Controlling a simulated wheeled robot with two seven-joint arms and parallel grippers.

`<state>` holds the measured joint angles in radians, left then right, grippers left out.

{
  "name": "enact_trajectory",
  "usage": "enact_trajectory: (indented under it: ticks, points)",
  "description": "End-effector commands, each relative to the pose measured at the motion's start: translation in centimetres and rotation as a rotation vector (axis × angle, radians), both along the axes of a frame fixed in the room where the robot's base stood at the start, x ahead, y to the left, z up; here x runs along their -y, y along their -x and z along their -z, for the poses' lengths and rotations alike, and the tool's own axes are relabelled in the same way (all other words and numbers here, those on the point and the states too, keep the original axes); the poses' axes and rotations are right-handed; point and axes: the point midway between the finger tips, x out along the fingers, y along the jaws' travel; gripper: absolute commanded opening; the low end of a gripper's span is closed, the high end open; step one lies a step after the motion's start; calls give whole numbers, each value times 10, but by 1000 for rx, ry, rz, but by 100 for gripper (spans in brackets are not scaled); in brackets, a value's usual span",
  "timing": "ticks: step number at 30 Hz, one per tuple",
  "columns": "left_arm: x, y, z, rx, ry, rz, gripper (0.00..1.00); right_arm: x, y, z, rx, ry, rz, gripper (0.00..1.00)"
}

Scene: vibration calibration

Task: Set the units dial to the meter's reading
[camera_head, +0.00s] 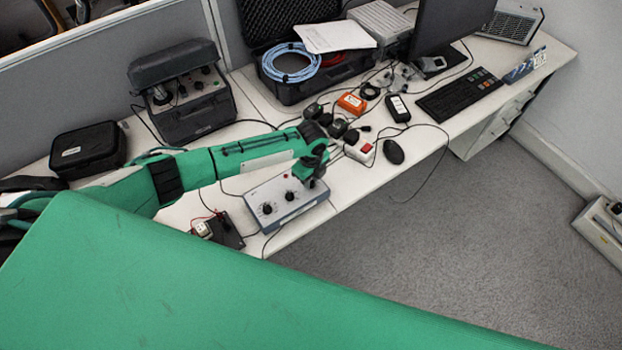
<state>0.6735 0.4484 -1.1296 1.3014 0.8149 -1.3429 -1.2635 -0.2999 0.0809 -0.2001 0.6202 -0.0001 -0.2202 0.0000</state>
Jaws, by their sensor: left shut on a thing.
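A grey box with a pale top panel (278,206) lies near the front edge of the desk. Two black dials show on it, one on the left (266,208) and one in the middle (289,196). My left gripper (312,181) points down over the right end of the panel and is shut on the dial there, which I take to be the units dial; the gripper hides it. No dial marks can be read. A small device with a pale face (203,229), possibly the meter, sits left of the box; its reading is too small to make out. My right gripper is not in view.
An orange device (351,103), a red-and-white block (360,151), a black mouse (393,151) and loose cables lie right of my arm. A keyboard (458,95) and monitor stand farther right. A dark instrument case (183,100) and an open cable case stand behind.

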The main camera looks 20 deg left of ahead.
Motion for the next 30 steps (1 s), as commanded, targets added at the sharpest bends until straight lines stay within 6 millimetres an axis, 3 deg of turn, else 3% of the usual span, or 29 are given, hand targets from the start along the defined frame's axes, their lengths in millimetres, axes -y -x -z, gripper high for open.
enact_trajectory:
  ticks: [15, 30]
  points:
    - [0, 0, 0, 1, 0, 380, 2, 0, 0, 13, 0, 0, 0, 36]
    - [0, 0, 0, 0, 0, 475, 2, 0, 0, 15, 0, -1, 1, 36]
